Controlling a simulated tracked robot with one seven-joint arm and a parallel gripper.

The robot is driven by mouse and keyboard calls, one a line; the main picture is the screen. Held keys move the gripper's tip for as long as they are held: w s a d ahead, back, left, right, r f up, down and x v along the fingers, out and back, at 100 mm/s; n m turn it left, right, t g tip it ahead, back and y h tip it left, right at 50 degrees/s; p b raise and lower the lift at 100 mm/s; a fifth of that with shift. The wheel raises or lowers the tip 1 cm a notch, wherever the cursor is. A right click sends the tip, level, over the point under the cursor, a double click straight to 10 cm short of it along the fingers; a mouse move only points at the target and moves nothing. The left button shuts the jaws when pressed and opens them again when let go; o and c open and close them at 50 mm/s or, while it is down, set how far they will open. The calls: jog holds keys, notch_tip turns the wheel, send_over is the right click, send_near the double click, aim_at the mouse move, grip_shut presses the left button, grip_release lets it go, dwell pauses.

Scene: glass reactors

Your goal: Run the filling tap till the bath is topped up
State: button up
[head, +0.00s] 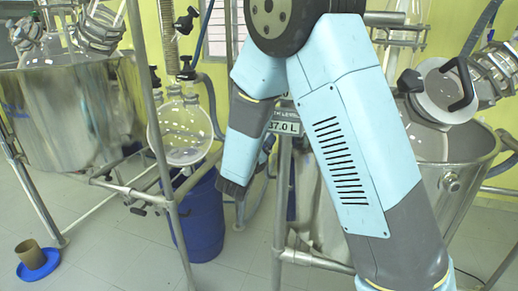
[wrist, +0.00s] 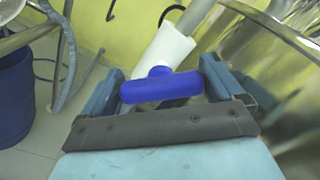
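The tap's blue handle (wrist: 160,88) shows in the wrist view, in front of a white pipe section (wrist: 165,55). My gripper (wrist: 163,78) is open, with one finger on each side of the handle. I cannot tell whether either finger touches it. In the head view my arm hides the tap and most of my gripper. A steel bath (head: 455,150) stands at the right, partly behind my arm; its water level is hidden. A display (head: 284,127) reads 37.0 L; its label, partly covered by my arm, ends in "LEVEL".
Another steel bath (head: 75,115) with glassware is at the left. A round glass flask (head: 182,132) hangs on the metal frame above a blue drum (head: 200,222). A brown cup (head: 29,254) stands on a blue dish (head: 42,268) on the floor. Metal poles and hoses surround my arm.

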jog(key=shift+c, duration=1.4)
jog(key=shift+m, duration=0.3)
jog(key=m, duration=0.4)
jog(key=shift+s, duration=0.1)
jog(key=shift+d+m, duration=0.1)
jog(key=shift+m, duration=1.8)
jog(key=o, duration=0.7)
